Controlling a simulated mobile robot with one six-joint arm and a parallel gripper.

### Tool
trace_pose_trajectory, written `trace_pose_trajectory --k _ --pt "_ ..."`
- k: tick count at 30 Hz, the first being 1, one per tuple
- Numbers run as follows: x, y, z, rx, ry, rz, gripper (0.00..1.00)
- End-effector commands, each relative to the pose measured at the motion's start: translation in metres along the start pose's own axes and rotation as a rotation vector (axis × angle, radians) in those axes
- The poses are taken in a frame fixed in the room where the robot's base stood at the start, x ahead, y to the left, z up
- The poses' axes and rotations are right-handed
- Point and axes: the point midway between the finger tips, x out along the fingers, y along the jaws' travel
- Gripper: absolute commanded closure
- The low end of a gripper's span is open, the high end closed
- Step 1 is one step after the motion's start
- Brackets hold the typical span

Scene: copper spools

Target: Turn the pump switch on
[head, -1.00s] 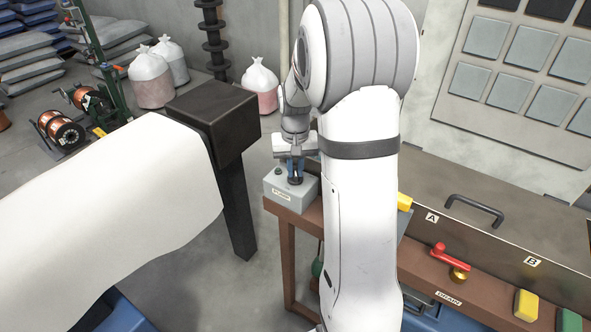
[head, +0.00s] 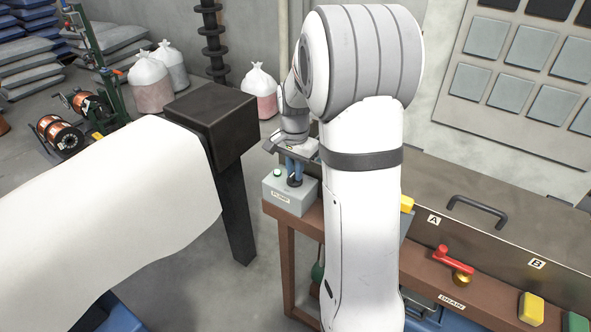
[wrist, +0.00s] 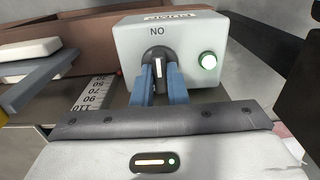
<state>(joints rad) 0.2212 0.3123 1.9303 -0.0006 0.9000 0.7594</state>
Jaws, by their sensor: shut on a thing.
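The pump switch is a grey box (head: 290,194) on the left end of the brown bench, with a dark rotary knob on top. In the wrist view the box (wrist: 187,35) fills the upper middle, with an upside-down PUMP label and an ON label. The knob (wrist: 159,68) has a white mark pointing towards the ON label. A round lamp (wrist: 208,61) on the box glows green; it also shows in the head view (head: 277,172). My gripper (wrist: 157,78) has its blue fingers shut on the knob, one on each side. In the head view my gripper (head: 294,180) is over the box.
A red valve handle (head: 452,260) by a DRAIN label and a lidded trough (head: 500,220) marked A and B are to the right. A dark post (head: 235,205) stands left of the bench. White sacks (head: 150,82) and copper spools (head: 60,135) lie behind on the floor.

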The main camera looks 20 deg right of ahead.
Motion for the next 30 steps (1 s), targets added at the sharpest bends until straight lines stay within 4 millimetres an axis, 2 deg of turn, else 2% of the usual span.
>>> trace_pose_trajectory --k 16,17,24,30 --pt "-0.0023 -0.0024 -0.0004 0.022 0.004 -0.007 1.00" --pt "-0.0023 -0.0025 -0.0004 0.022 0.004 -0.007 0.85" --pt "-0.0013 -0.0015 0.0000 0.021 0.002 -0.004 0.65" --pt "-0.0008 -0.0011 0.0002 0.020 0.001 -0.002 0.65"
